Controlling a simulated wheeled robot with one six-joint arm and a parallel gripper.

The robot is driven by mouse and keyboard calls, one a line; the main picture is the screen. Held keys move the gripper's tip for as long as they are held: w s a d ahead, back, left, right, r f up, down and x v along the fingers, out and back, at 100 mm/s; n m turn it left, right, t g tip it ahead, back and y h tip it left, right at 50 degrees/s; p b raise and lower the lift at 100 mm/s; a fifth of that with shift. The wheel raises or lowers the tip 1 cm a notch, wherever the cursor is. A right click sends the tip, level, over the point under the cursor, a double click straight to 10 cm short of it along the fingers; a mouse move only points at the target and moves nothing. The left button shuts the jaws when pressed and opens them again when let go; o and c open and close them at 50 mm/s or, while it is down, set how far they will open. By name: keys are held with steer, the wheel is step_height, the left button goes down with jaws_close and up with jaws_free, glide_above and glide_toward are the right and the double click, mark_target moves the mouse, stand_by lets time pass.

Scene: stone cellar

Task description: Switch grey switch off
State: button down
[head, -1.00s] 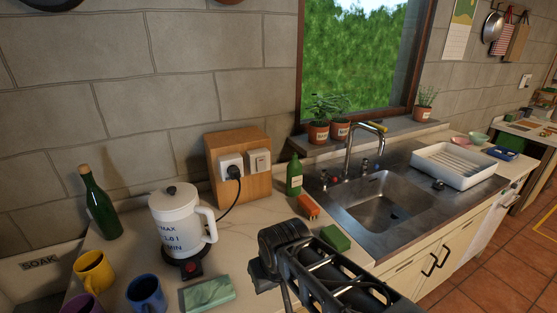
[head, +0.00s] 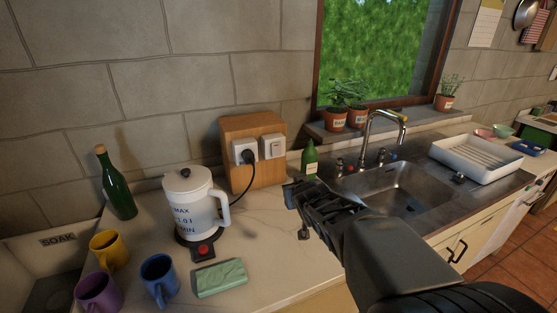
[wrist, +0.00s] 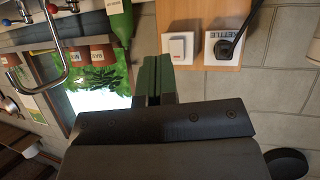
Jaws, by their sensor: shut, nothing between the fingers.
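The grey switch (head: 273,146) is a pale square rocker plate on the right of a wooden block (head: 237,128) against the stone wall. In the wrist view the switch (wrist: 181,47) appears upside down, with its rocker clear in view. I cannot tell its on or off position. My gripper (head: 297,190) is shut and empty, in front of the block, below and right of the switch and apart from it. In the wrist view its dark fingers (wrist: 155,72) point up, just left of and below the switch.
A socket (head: 244,152) with a black plug sits left of the switch; its cord runs to the white kettle (head: 190,205). A green bottle (head: 310,158) stands right of the block. Mugs, a green sponge-like block (head: 220,278) and a sink (head: 400,190) are nearby.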

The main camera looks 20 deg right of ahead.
mark_target(276, 154)
steer(key=shift+w+d+r+n+t+y+b, duration=0.15)
steer(key=shift+w+d+r+n+t+y, duration=0.2)
steer(key=shift+w+t+y, duration=0.35)
steer(key=shift+w+d+r+n+t+y+b, duration=0.1)
steer(key=shift+w+d+r+n+t+y, duration=0.25)
steer(key=shift+w+t, duration=0.55)
steer(key=shift+w+d+r+n+t+y+b, duration=0.2)
steer(key=shift+w+d+t+y, duration=0.35)
steer(key=shift+w, duration=0.4)
steer(key=shift+w+f, duration=0.1)
steer(key=w, duration=0.4)
steer(key=w+f+p, duration=0.1)
steer(key=w, duration=0.8)
steer(key=shift+w+f+p, duration=0.3)
steer(key=shift+w+f, duration=0.05)
